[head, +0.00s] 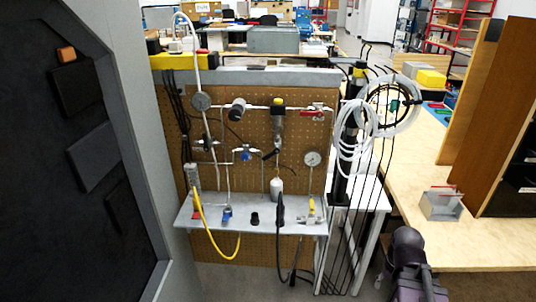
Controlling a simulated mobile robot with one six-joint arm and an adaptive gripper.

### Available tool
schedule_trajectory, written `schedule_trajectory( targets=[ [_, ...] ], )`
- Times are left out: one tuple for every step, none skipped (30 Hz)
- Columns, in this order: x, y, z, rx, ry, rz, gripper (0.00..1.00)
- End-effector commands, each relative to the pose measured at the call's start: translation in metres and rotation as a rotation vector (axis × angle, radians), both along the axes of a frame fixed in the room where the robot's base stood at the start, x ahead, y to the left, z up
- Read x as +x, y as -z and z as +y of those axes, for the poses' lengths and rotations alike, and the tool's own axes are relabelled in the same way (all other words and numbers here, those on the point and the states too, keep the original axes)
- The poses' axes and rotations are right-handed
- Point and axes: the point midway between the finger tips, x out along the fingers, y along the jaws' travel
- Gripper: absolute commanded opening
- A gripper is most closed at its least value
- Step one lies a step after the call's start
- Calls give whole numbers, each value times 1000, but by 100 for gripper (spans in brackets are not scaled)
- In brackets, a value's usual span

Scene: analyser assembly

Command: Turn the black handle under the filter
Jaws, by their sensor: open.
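The filter (278,125) is a grey cylinder with a yellow and black top. It is mounted upright on the brown pegboard, right of its middle. A small black handle (269,154) sits on the fitting just under it and looks slanted. The handle is small in the picture, so its exact angle is hard to tell. A dark part of my arm shows at the bottom right, well away from the board. My gripper is not in view.
The pegboard (222,135) also carries a red handle (312,112), a blue valve (243,153) and a round gauge (313,158). A grey shelf (190,214) juts out below. White tubing (355,140) and black cables hang right of the board. A grey-black cabinet (128,125) stands left.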

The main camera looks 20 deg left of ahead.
Motion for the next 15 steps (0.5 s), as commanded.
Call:
schedule_trajectory(
  targets=[
    [0,0,0,0,0,0,57],
    [0,0,0,0,0,0,57],
    [0,0,0,0,0,0,57],
    [0,0,0,0,0,0,57],
    [0,0,0,0,0,0,57],
    [0,0,0,0,0,0,57],
    [0,0,0,0,0,0,57],
    [0,0,0,0,0,0,57],
    [0,0,0,0,0,0,57],
    [0,0,0,0,0,0,57],
    [0,0,0,0,0,-1,57],
    [1,-1,1,0,1,-4,57],
    [2,-1,2,1,1,-8,57],
    [3,-2,3,1,2,-14,57],
    [5,-3,6,2,4,-23,57]
  ],
)
